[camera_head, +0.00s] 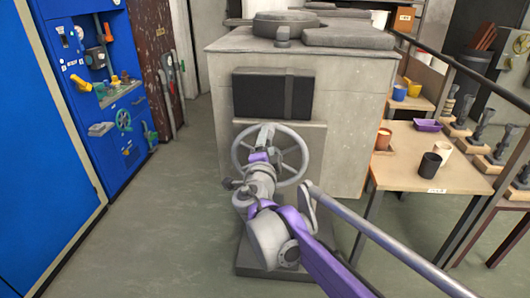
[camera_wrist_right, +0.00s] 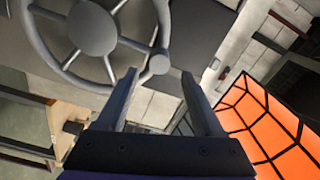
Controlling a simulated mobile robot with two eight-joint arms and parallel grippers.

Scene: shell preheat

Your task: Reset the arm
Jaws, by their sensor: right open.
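My right arm reaches forward from the lower right in the head view, grey with purple parts. My right gripper (camera_head: 264,140) is in front of a grey spoked handwheel (camera_head: 294,165) on the face of a large concrete-like block. In the right wrist view, the right gripper (camera_wrist_right: 159,75) has its two dark fingers spread apart with nothing held between them. The handwheel (camera_wrist_right: 92,28) fills the upper left there, and its round knob (camera_wrist_right: 158,62) shows near the left fingertip. I cannot tell whether they touch. My left gripper is not in view.
The block (camera_head: 345,130) has a dark panel (camera_head: 262,94) above the wheel. A wooden table (camera_head: 410,165) with cups stands at right, and a metal rail (camera_head: 390,240) crosses in front. A blue cabinet (camera_head: 45,130) stands left. An orange grid panel (camera_wrist_right: 270,130) shows in the wrist view.

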